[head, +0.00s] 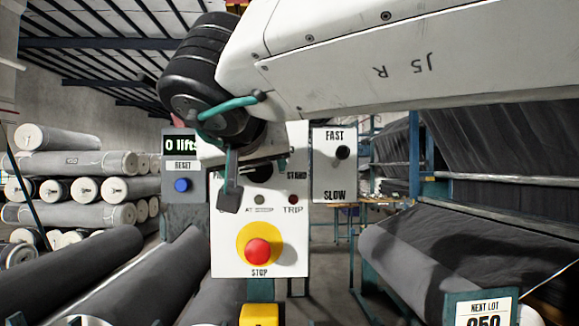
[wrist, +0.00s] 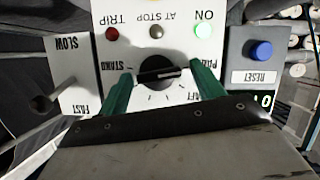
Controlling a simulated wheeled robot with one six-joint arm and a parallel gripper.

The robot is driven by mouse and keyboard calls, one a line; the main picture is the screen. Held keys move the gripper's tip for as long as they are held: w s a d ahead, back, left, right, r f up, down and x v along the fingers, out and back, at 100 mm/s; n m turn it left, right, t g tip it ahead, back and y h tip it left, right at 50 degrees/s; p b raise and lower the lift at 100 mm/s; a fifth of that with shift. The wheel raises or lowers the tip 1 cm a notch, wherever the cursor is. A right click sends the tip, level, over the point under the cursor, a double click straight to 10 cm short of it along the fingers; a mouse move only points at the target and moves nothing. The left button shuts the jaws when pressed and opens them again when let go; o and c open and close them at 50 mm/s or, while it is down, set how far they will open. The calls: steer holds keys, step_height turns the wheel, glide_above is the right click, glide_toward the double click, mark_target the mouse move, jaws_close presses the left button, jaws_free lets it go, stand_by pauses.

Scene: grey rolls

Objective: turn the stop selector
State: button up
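The stop selector is a round black knob (wrist: 160,70) on a white control panel (head: 230,262). In the wrist view, which shows the panel upside down, its white pointer line points right, towards a label partly hidden by a finger. The label STAND is on its left. My gripper (wrist: 160,75) is open, with one green finger on each side of the knob and small gaps showing. I cannot tell whether the fingertips reach around it. In the head view my gripper (head: 257,178) is in front of the panel and hides much of the knob.
A red stop button (head: 258,251) on a yellow disc sits below the selector. A box with a blue RESET button (head: 182,185) is left, and a FAST/SLOW lever box (head: 334,180) is right. The ON lamp (wrist: 203,30) glows pale green. Grey rolls (head: 75,163) lie on the left.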

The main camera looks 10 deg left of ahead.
steer(key=v, duration=0.8)
steer(key=shift+w+f, duration=0.1)
stand_by(0.5)
